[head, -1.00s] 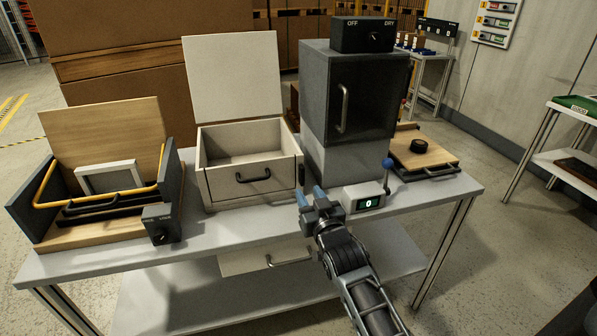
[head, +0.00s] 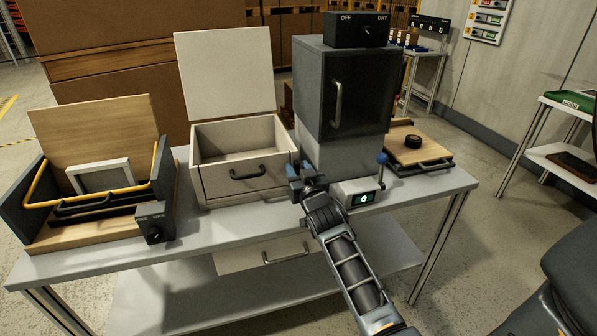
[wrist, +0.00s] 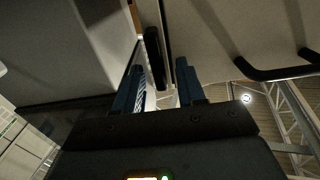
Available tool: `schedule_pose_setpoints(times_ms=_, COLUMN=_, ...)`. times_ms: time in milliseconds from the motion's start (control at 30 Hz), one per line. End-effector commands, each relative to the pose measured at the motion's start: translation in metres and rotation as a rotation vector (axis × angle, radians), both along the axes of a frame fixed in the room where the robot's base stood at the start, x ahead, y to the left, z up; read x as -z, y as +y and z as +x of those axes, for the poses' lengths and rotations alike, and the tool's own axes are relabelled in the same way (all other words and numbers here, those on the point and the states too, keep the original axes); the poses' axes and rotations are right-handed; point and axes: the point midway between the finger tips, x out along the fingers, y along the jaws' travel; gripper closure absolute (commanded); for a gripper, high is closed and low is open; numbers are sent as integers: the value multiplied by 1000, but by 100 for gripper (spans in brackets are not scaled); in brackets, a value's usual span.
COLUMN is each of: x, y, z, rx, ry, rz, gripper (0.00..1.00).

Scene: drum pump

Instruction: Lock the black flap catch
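My gripper (head: 292,172) is at the right front edge of the cream box (head: 247,190) with its raised lid (head: 226,72). In the wrist view my gripper (wrist: 158,88) is open, its two blue fingers apart. A dark upright bar (wrist: 153,58), apparently the black flap catch, lies ahead of the gap between the fingers, beside the box's cream face. I see no grip on it, and cannot tell whether the fingers touch it. In the head view my gripper covers the catch. The box's black handle (wrist: 275,70) is at the right of the wrist view.
The grey cabinet (head: 345,100) stands close right of my gripper. A small counter box (head: 357,194) with a blue-knobbed lever (head: 383,159) is below it. On the left is a wooden station (head: 95,175) with a yellow bar and a dial box (head: 154,223). Bare table (head: 225,225) lies in front.

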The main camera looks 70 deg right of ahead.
Motion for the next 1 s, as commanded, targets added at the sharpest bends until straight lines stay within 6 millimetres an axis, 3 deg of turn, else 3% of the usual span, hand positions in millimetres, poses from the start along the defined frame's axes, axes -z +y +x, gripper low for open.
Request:
schedule_pose_setpoints(times_ms=100, x=0, y=0, z=0, rx=0, ry=0, rz=0, gripper=63)
schedule_pose_setpoints(times_ms=500, x=0, y=1, z=0, rx=0, ry=0, rz=0, gripper=100)
schedule_pose_setpoints(times_ms=1000, x=1, y=1, z=1, rx=-1, ry=38, rz=-32, gripper=100)
